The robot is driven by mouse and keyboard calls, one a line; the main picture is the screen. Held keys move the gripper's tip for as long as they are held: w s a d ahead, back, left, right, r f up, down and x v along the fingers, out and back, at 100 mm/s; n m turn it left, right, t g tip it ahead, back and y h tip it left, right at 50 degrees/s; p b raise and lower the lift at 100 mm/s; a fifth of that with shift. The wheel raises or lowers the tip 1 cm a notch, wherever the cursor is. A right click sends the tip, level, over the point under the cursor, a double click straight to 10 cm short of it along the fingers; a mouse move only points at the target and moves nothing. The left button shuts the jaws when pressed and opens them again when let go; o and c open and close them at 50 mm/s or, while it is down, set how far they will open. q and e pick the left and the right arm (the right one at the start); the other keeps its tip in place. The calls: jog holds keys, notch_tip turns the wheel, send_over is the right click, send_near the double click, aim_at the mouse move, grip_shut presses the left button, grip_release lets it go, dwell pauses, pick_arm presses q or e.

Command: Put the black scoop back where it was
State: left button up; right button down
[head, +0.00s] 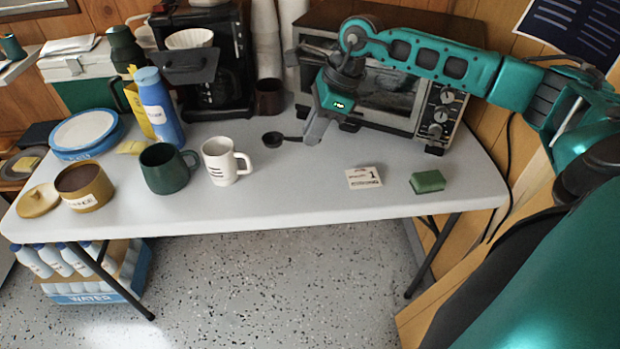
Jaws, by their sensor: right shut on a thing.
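The black scoop (271,138) is near the middle of the table, towards the back, with its round bowl to the left and its short handle pointing right. My right gripper (313,134) reaches in from the right, points down and is shut on the end of the handle. The scoop is at or just above the table top; I cannot tell if it touches. A mustard-yellow canister (87,192) with a label stands open at the left front, brown inside. Its round lid (39,200) lies beside it. My left gripper is not in view.
A green mug (165,170) and a white mug (221,163) stand between canister and scoop. A blue bottle (160,110), coffee maker (209,75) and toaster oven (391,100) stand behind. A card (363,178) and green sponge (427,182) lie right. The table's (300,205) front middle is clear.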

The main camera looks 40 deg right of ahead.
jog(key=b, duration=0.1)
send_near(306, 188)
jog(key=x, duration=0.5)
jog(key=shift+w+a+f, duration=0.1)
jog(key=shift+a+f, duration=0.05)
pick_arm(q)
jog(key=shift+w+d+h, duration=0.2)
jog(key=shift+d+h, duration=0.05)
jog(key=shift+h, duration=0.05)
pick_arm(e)
jog(key=shift+f, duration=0.25)
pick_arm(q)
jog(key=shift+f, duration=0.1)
pick_arm(e)
jog(key=shift+f, duration=0.2)
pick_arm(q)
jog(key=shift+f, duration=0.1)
pick_arm(e)
jog(key=c, duration=1.1)
grip_release()
jog(key=shift+r, duration=0.1)
